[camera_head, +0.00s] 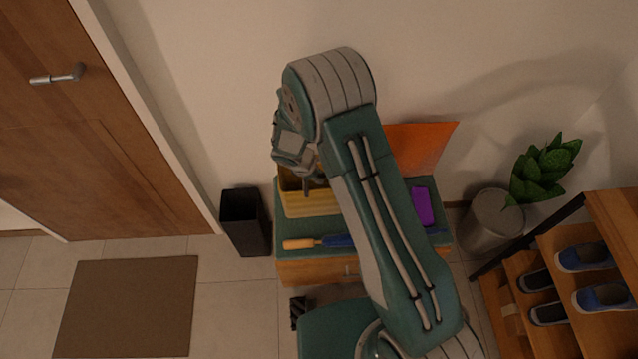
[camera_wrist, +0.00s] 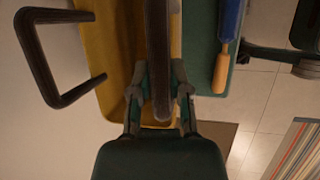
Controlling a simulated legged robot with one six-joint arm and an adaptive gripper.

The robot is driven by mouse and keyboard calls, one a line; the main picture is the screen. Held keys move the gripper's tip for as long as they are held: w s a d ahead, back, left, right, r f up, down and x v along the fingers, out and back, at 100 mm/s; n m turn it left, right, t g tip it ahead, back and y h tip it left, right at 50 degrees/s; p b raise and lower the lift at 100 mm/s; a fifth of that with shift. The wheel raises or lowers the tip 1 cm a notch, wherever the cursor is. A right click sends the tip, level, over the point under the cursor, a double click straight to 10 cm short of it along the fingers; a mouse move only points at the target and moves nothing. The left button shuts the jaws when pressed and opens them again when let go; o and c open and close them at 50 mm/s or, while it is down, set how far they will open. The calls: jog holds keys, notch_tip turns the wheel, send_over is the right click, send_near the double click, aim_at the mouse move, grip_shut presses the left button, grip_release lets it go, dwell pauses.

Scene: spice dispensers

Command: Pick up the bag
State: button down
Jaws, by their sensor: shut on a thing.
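The bag (camera_head: 310,204) is a yellow, open-topped thing on the green-topped cabinet in the head view, partly hidden by my arm. In the wrist view the bag (camera_wrist: 103,45) shows its yellow inside and two dark handles. One handle (camera_wrist: 45,70) stands free at the left. The other handle (camera_wrist: 158,45) runs between my fingers. My gripper (camera_wrist: 160,97) is shut on that handle. In the head view my gripper (camera_head: 307,184) points down over the bag, its fingertips small and dark. I cannot tell whether the bag touches the cabinet.
A blue tool with a wooden handle (camera_head: 300,244) lies along the front of the cabinet top (camera_head: 290,258). An orange sheet (camera_head: 425,145) and a purple item (camera_head: 422,207) are at the right. A black bin (camera_head: 246,220) stands left; a potted plant (camera_head: 495,217) and shoe rack (camera_head: 560,260) stand right.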

jog(key=shift+r, duration=0.95)
jog(key=s+a+r, duration=0.1)
jog(key=s+r, duration=1)
jog(key=s, duration=0.3)
jog(key=shift+w+r, duration=0.1)
